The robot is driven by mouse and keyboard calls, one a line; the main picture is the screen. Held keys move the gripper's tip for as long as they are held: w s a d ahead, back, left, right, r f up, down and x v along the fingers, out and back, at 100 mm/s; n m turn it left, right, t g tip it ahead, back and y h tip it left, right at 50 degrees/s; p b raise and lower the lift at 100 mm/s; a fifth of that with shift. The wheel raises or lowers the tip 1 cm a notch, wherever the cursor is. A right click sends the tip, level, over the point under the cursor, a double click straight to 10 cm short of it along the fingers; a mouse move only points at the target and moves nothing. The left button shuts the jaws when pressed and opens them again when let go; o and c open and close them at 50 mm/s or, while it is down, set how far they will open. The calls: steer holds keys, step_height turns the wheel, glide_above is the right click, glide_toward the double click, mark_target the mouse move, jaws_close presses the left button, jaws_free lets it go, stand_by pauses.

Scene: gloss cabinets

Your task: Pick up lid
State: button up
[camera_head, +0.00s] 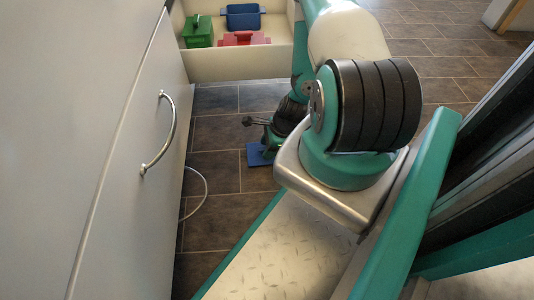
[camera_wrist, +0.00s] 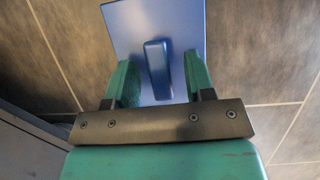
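The lid is a flat blue square (camera_wrist: 130,22) with a raised bar handle (camera_wrist: 157,68) in the middle. In the head view the lid (camera_head: 256,156) lies on the dark tiled floor, partly hidden by my arm. My gripper (camera_wrist: 160,75) is over the lid with its two green fingers apart. In the wrist view the handle shows between the fingers, with a gap on each side. In the head view my gripper (camera_head: 267,146) points down at the lid, and its fingertips are hard to make out.
An open drawer (camera_head: 235,66) at the back holds a green container (camera_head: 198,34), a blue one (camera_head: 243,17) and a red one (camera_head: 240,39). A grey cabinet door (camera_head: 130,130) with a curved metal handle (camera_head: 168,133) stands at left.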

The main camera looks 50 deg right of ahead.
jaws_close()
steer(key=shift+r, duration=0.1)
